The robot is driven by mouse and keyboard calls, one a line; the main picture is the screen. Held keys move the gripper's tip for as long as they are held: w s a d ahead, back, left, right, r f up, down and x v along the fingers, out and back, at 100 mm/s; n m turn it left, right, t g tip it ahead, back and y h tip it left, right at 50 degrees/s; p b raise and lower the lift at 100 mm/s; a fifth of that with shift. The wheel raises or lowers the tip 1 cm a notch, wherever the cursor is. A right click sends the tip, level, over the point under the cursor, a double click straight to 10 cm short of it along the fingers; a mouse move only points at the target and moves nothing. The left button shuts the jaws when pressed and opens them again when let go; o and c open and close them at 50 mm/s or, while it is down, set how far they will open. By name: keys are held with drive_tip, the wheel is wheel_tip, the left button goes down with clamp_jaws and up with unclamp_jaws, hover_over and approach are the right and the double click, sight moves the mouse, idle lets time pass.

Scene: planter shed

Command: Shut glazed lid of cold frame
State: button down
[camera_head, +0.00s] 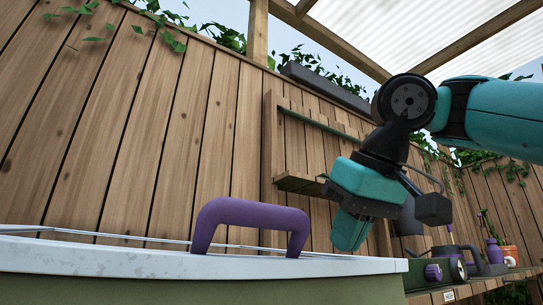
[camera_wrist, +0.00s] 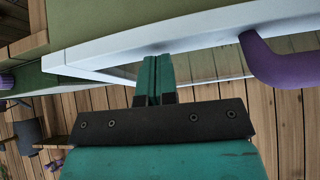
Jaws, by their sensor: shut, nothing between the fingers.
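The cold frame has a pale green body (camera_head: 200,290) at the bottom left of the head view. The lid has a white frame (camera_head: 90,258) lying along the body's top, with a purple handle (camera_head: 250,212) standing up from it. I cannot tell whether the lid is fully down. My gripper (camera_head: 348,243) points down just right of the handle, near the lid's right end. In the wrist view my gripper's teal fingers (camera_wrist: 156,60) are together and empty, in front of the glazing and close to the white frame (camera_wrist: 130,50). The handle (camera_wrist: 280,65) is on the right, apart from the fingers.
A plank wall (camera_head: 120,130) with a wooden rack (camera_head: 300,150) stands behind.

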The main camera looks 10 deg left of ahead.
drive_tip(key=shift+m+t, duration=0.3)
drive_tip(key=shift+m, duration=0.1)
drive_tip(key=r+p, duration=0.1)
drive_tip(key=r, duration=0.1)
drive_tip(key=w+r+p, duration=0.1)
drive_tip(key=r+p, duration=0.2)
drive_tip(key=shift+w+d+r, duration=0.25)
drive_tip(key=shift+d+r, duration=0.05)
drive_tip(key=s+d+r+p, duration=0.2)
drive_tip(key=d+r+p, duration=0.2)
drive_tip(key=r+p, duration=0.2)
drive_tip(key=s+d+f+n+p, duration=0.1)
drive_tip(key=s+f, duration=0.1)
drive_tip(key=s, duration=0.4)
drive_tip(key=s+d+f+g+p, duration=0.2)
drive_tip(key=s+f, duration=0.1)
drive_tip(key=f, duration=0.6)
drive_tip(key=s+d+f+g+h+p, duration=0.1)
drive_tip(key=s+d+f+g+p, duration=0.15)
drive_tip(key=f, duration=0.65)
drive_tip(key=s+d+f+g+p, duration=0.15)
drive_tip(key=s+f, duration=0.25)
drive_tip(key=f, duration=0.5)
wheel_tip(320, 180, up, 37)
drive_tip(key=p, duration=3.8)
drive_tip(key=shift+s+a+m, duration=0.2)
drive_tip(key=shift+s+m, duration=0.1)
